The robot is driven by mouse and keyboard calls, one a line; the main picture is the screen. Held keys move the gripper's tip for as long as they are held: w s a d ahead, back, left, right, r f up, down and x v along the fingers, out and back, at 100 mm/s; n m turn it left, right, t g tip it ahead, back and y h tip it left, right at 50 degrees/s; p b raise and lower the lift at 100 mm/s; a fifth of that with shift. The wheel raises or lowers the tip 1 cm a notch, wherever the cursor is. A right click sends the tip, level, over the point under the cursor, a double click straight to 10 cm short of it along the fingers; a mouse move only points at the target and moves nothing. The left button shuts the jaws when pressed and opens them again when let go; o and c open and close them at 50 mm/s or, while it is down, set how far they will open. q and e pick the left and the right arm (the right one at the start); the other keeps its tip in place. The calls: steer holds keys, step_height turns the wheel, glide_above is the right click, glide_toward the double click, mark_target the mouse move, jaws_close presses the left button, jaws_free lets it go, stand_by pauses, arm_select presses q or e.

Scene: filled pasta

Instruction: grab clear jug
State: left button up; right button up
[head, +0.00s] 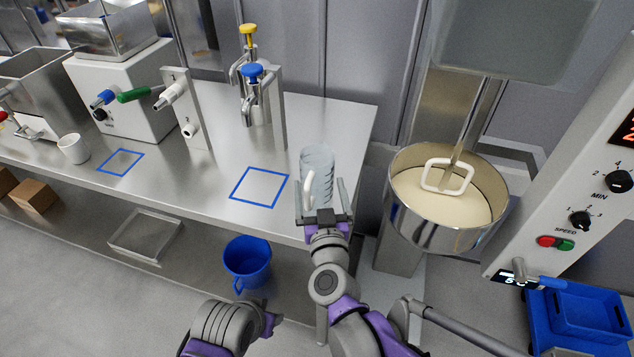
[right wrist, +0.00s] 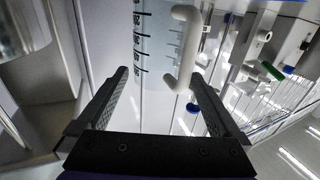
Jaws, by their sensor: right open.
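The clear jug (head: 319,165) stands upright near the right front edge of the steel table, right of a blue square outline. It has dark measuring marks and a white handle (head: 308,188) on its near left side. My right gripper (head: 320,197) is open at the jug, its fingers toward the near side. In the right wrist view the jug (right wrist: 150,80) and its handle (right wrist: 184,50) show between the two spread fingers (right wrist: 160,85). I cannot tell whether a finger touches the jug. Part of my left arm shows at the bottom of the head view; its fingers are not seen.
The steel table (head: 215,165) bears two tap stands, a white machine (head: 120,95) and a white mug (head: 73,148). A mixing bowl (head: 440,230) of pale dough stands to the right. A blue bucket (head: 247,262) is below the table edge. Table left of the jug is clear.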

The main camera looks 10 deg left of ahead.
mark_target(319, 177)
steer(key=x, duration=0.6)
steer(key=shift+w+p, duration=0.3)
steer(key=shift+p, duration=0.05)
steer(key=shift+s, duration=0.1)
steer(key=c, duration=1.1)
